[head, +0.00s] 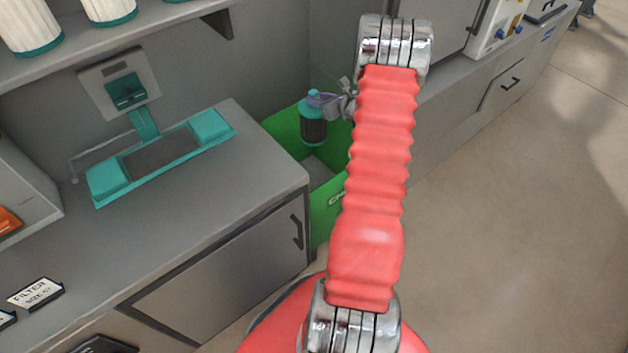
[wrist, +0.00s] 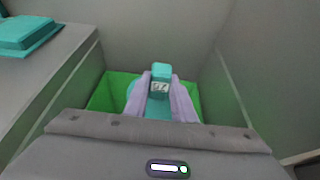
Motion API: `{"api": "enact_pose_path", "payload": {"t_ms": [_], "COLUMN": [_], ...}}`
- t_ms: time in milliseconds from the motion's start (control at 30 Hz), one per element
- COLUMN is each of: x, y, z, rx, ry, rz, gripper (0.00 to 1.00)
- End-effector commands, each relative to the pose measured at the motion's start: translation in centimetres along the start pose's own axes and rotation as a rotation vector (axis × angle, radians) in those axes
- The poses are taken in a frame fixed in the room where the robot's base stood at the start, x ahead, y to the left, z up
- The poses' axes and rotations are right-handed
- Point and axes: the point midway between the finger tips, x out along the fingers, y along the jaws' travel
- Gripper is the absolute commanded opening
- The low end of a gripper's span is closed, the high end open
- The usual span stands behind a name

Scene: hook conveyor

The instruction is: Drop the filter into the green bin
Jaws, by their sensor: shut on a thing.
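The filter (head: 313,126) is a dark cylinder with a teal cap and teal bottom. My gripper (head: 326,104) is shut on its top end, and the filter hangs roughly upright over the opening of the green bin (head: 325,208). In the wrist view, the filter's teal top (wrist: 160,76) with a small pale label sits between my two fingers (wrist: 160,95). The green bin (wrist: 103,95) shows below and around it. The filter's lower part is hidden there. My red arm covers the right part of the bin in the head view.
A grey counter (head: 240,150) stands left of the bin, bearing a teal device (head: 165,160). A shelf with white and teal cylinders (head: 30,25) is at upper left. Grey cabinets (head: 440,135) stand right of the bin. Open floor (head: 520,220) lies to the right.

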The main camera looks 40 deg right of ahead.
Motion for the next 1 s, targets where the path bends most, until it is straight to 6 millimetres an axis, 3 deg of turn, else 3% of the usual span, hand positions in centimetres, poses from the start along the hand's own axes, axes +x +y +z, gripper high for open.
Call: {"api": "enact_pose_path", "payload": {"t_ms": [267, 733, 1000], "x": [0.5, 2.2, 2.4], "y": [0.1, 0.1, 0.2], "z": [-0.9, -4.9, -5.4], "rx": [0.002, 0.0, -0.002], "ry": [-0.001, -0.001, -0.002], "rz": [0.002, 0.003, 0.003], "gripper": [0.0, 0.0, 0.0]}}
